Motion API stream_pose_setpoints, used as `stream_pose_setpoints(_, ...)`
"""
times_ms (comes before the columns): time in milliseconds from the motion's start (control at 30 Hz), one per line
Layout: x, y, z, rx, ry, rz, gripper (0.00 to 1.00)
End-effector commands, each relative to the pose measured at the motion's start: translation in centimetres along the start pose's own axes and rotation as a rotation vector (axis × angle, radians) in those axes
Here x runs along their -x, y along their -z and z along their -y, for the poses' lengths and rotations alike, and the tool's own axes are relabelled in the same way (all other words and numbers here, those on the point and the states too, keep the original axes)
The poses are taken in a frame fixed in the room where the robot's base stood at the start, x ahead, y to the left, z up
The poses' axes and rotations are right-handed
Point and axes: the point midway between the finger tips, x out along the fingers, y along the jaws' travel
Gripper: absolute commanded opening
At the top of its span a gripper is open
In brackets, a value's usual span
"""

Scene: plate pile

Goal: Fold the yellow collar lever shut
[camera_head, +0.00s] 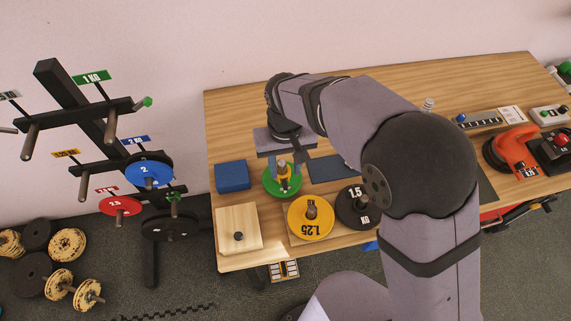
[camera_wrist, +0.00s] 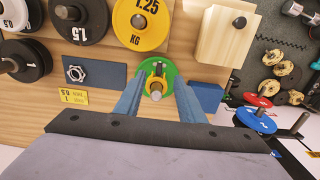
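The yellow collar (camera_head: 284,183) sits around a post at the middle of a small green plate (camera_head: 270,187) on the wooden table. In the wrist view the yellow collar (camera_wrist: 151,80) shows around the grey post end (camera_wrist: 156,95), with the green plate (camera_wrist: 168,69) beyond it. My gripper (camera_head: 286,171) is over the plate, pointing down. In the wrist view my gripper (camera_wrist: 160,84) is open, one finger on each side of the collar, with a gap to each. The lever is too small to tell apart from the collar, so its angle is unclear.
A blue block (camera_head: 232,176) stands left of the green plate. A yellow 1.25 plate (camera_head: 300,225) and a black 1.5 plate (camera_head: 350,217) lie at the front, beside a wooden peg board (camera_head: 230,218). A dark mat (camera_head: 330,168) lies to the right.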

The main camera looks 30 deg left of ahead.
Motion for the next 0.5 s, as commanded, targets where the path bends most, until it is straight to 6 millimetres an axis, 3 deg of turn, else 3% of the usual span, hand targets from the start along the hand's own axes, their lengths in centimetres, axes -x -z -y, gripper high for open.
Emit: stream_pose_setpoints(500, -2.7, 0.0, -0.1, -0.001, 0.0, -0.001, 0.36)
